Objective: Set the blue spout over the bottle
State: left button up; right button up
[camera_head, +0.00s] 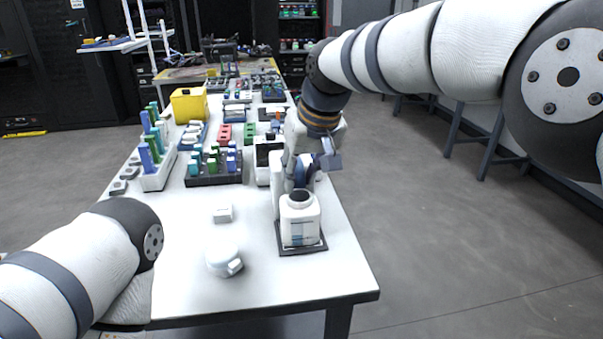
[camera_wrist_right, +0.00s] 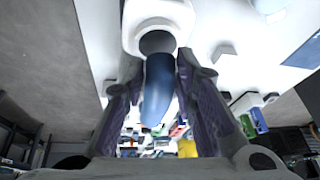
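A white bottle (camera_head: 299,222) stands upright on a dark square base near the table's right edge. Its dark open mouth shows in the right wrist view (camera_wrist_right: 158,41). My right gripper (camera_wrist_right: 159,70) has its fingers on either side of the blue spout (camera_wrist_right: 157,92) and appears shut on it. The spout's end lies close to the bottle mouth in that view; whether they touch, I cannot tell. In the head view my right gripper (camera_head: 292,180) is just behind and above the bottle, and the spout is mostly hidden. My left arm shows at lower left, its gripper out of view.
A round white cap-like piece (camera_head: 224,261) and a small white block (camera_head: 223,214) lie left of the bottle. A dark rack of blue and green parts (camera_head: 213,180) and a yellow bin (camera_head: 189,105) stand farther back. The white table's front is mostly clear.

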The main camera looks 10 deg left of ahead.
jog(key=shift+o, duration=1.1)
jog(key=shift+a, duration=0.1)
jog(key=v, duration=1.2)
